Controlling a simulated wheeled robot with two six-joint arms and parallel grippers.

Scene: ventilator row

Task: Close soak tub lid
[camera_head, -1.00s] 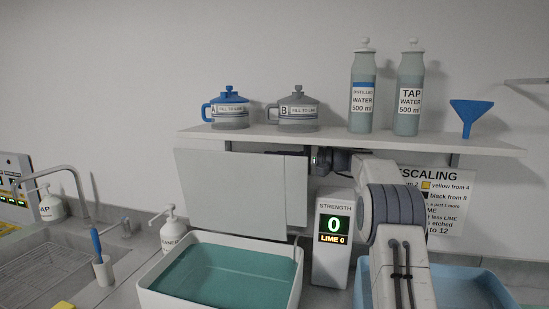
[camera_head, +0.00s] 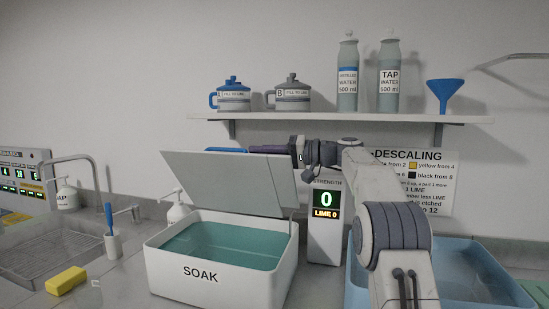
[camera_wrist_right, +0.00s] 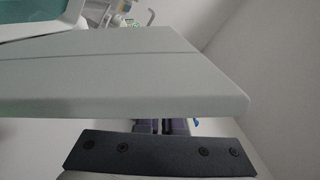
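The soak tub (camera_head: 219,280) is a white box marked SOAK with teal liquid, left of centre in the head view. Its grey lid (camera_head: 225,182) is partly raised, tilted over the back of the tub, with the liquid still showing below. The lid's underside or face also fills the upper part of the right wrist view (camera_wrist_right: 120,75). My right gripper (camera_head: 228,150) reaches left behind the lid's upper edge; the lid hides part of its fingers. In the wrist view its purple fingers show close together with nothing seen between them. Whether they touch the lid is unclear. My left gripper is not seen.
A strength display (camera_head: 325,225) stands right of the tub, and a blue basin (camera_head: 470,265) lies further right. A shelf (camera_head: 330,121) with jugs, bottles and a funnel hangs above. A pump bottle (camera_head: 177,211), yellow sponge (camera_head: 66,281) and sink (camera_head: 50,260) are left.

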